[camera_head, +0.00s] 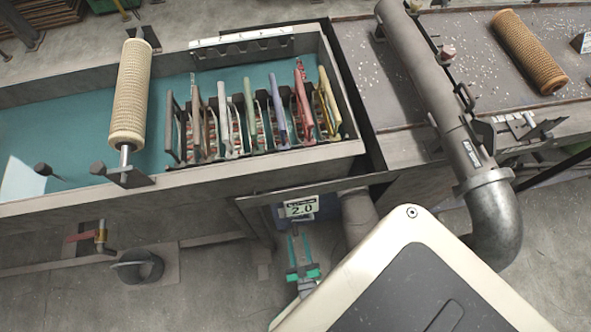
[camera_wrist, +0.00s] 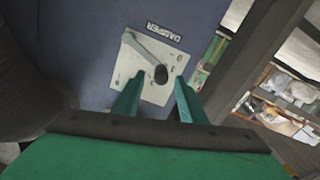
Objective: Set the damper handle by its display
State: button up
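In the wrist view the damper handle is a grey lever (camera_wrist: 143,52) on a white plate (camera_wrist: 152,92), ending in a black knob (camera_wrist: 161,74). A label reading DAMPER (camera_wrist: 164,33) is beside the plate, upside down in this view. My gripper (camera_wrist: 159,82) is open, its green fingers on either side of the knob's near end; I cannot tell whether they touch it. The handle cannot be made out in the head view.
A teal-lined tank (camera_head: 75,125) holds several coloured frames (camera_head: 250,110) and a mesh roller (camera_head: 131,95). A dark pipe (camera_head: 440,90) bends down at the right, near my arm. In the wrist view a dark beam (camera_wrist: 255,55) runs to the right of the plate.

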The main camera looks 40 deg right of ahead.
aim_at(296, 232)
jog(key=shift+x, duration=1.9)
jog(key=shift+w, duration=0.1)
jog(key=shift+c, duration=0.4)
grip_shut()
jog(key=shift+r, duration=0.1)
